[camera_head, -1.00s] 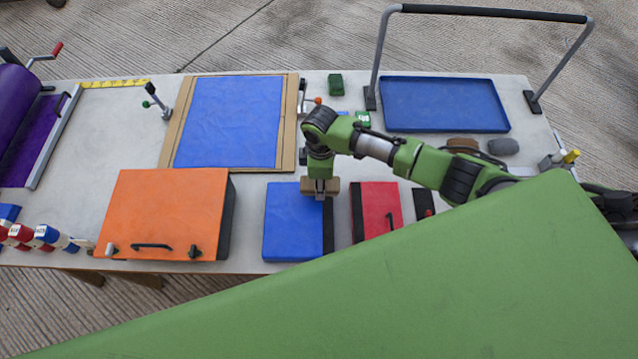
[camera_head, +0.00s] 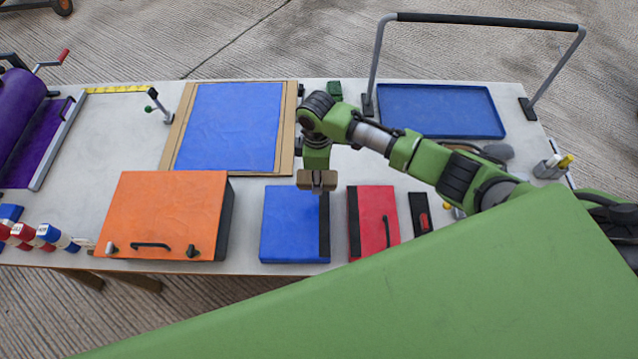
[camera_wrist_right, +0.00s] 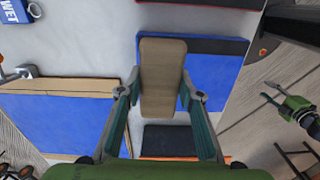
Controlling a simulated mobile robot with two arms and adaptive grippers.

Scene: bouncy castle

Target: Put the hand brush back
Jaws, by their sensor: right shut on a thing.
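The hand brush (camera_head: 317,182), a brown wooden block, is held in my right gripper. In the right wrist view the brush (camera_wrist_right: 162,75) lies lengthwise between the two fingers of my right gripper (camera_wrist_right: 160,94), which are shut on its sides. In the head view it hangs over the table, around the far edge of a blue case (camera_head: 290,225); its height is hard to tell. The brush's bristles are hidden. My left gripper is not in view.
An orange case (camera_head: 165,215) stands left of the blue case, and a red case (camera_head: 372,220) right of it. A blue sheet on a wooden board (camera_head: 287,130) lies behind. A blue tray (camera_head: 440,110) sits under a tall rail (camera_head: 490,18) at the back right.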

